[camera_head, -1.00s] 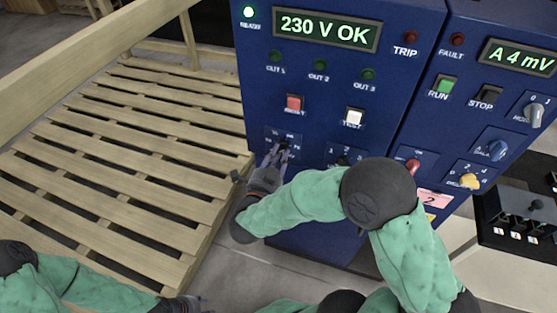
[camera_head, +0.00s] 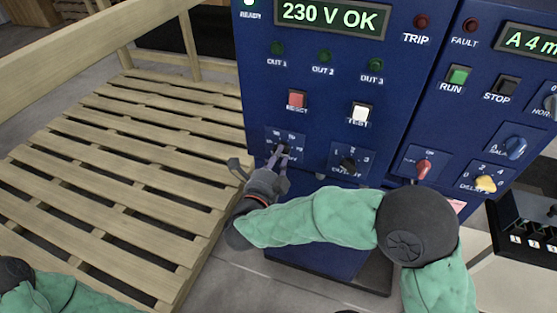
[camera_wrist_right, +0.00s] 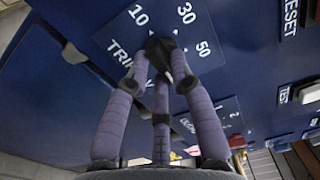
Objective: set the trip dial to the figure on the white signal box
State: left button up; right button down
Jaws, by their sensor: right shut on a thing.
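The trip dial (camera_wrist_right: 158,46) is a small black knob on a blue plate, low on the blue cabinet. In the right wrist view its scale shows 10, 30 and 50, with lettering beginning "TRIP". In the head view the dial (camera_head: 283,147) is partly hidden by my fingers. My right gripper (camera_head: 282,155) reaches it from below, shut on the knob. Its purple fingers (camera_wrist_right: 160,75) close around it in the wrist view. I cannot tell where the pointer stands. I cannot make out a white signal box. My left gripper is out of view.
The blue cabinet (camera_head: 315,110) shows "230 V OK", red and white buttons and another black knob (camera_head: 347,165). A wooden pallet (camera_head: 120,190) lies left.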

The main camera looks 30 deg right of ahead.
jog(key=shift+f, duration=0.15)
dwell(0.3)
jog(key=c, duration=1.1)
grip_release()
jog(key=shift+o, duration=0.2)
jog(key=v, duration=1.2)
